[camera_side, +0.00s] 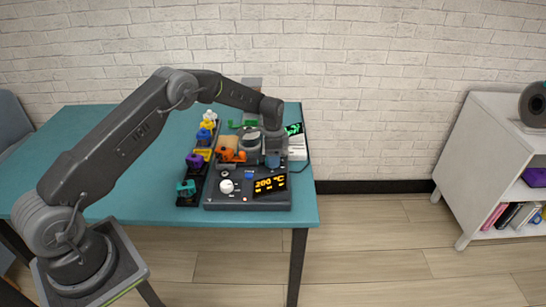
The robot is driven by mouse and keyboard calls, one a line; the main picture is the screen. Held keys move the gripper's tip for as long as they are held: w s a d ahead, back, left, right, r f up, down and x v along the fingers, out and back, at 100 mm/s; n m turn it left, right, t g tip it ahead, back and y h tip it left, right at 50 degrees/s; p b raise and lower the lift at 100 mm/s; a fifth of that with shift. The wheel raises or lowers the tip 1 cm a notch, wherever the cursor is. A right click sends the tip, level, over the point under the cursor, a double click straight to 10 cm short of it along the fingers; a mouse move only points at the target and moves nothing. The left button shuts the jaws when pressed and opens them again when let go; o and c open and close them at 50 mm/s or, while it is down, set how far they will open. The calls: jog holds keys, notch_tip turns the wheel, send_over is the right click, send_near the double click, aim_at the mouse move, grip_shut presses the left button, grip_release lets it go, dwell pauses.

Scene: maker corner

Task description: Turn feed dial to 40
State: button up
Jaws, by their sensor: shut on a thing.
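A dark control panel (221,200) lies at the right front of the teal table. My gripper (250,160) is low over the back of the panel, behind the display. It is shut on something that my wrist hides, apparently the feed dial. The dial's pointer and scale cannot be read from here. A blue cylindrical part (272,160) shows just right of my gripper, and an orange part (230,155) just left.
A dark rack (190,200) with several coloured parts stands along the panel's left side. A white shelf (480,150) stands apart at right.

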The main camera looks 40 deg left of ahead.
jog(key=o, duration=0.9)
jog(key=r, duration=1.3)
jog(key=shift+w+a+r, duration=0.35)
jog(key=shift+a+r, duration=0.05)
